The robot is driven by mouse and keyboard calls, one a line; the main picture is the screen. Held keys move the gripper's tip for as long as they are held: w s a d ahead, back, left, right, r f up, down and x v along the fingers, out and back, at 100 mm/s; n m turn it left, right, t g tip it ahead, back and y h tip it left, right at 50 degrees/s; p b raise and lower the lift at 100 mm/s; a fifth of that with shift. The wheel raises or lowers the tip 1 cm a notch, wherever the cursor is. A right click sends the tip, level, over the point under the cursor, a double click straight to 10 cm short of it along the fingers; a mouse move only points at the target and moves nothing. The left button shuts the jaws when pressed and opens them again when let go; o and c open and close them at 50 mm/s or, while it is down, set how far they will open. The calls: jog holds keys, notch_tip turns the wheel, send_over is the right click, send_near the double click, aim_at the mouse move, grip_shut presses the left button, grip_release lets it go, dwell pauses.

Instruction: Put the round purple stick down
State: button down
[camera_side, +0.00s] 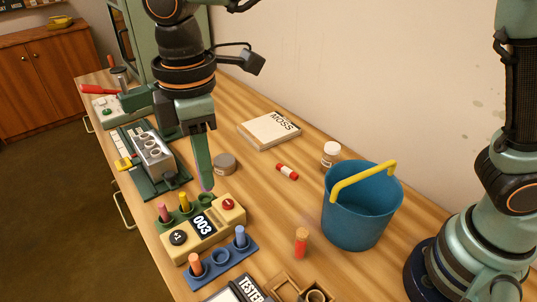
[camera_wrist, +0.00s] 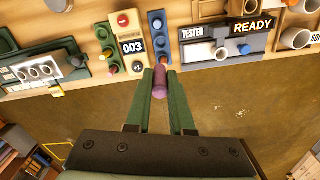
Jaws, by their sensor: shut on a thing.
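My gripper (camera_wrist: 159,76) is shut on the round purple stick (camera_wrist: 159,82), which shows between the fingertips in the wrist view. In the side view my gripper (camera_side: 204,184) points down behind the counter box, and only a thin purple sliver of the stick shows along the finger. A green rack (camera_side: 190,209) holds a pink stick (camera_side: 163,211) and a yellow stick (camera_side: 184,200). A blue rack (camera_side: 218,267) holds an orange stick (camera_side: 195,263) and a blue stick (camera_side: 240,236), with an empty hole between them.
The yellow counter box (camera_side: 204,224) reads 003. A blue bucket (camera_side: 352,221) with a yellow handle stands at the right.

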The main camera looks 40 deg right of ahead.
jog(key=w+d+f, duration=0.1)
jog(key=w+d, duration=0.2)
jog(key=d, duration=2.4)
notch_tip(320, 180, down, 20)
jog(key=shift+s+a, duration=0.1)
jog(key=shift+f, duration=0.1)
jog(key=c, duration=1.1)
grip_release()
jog(key=o, duration=0.3)
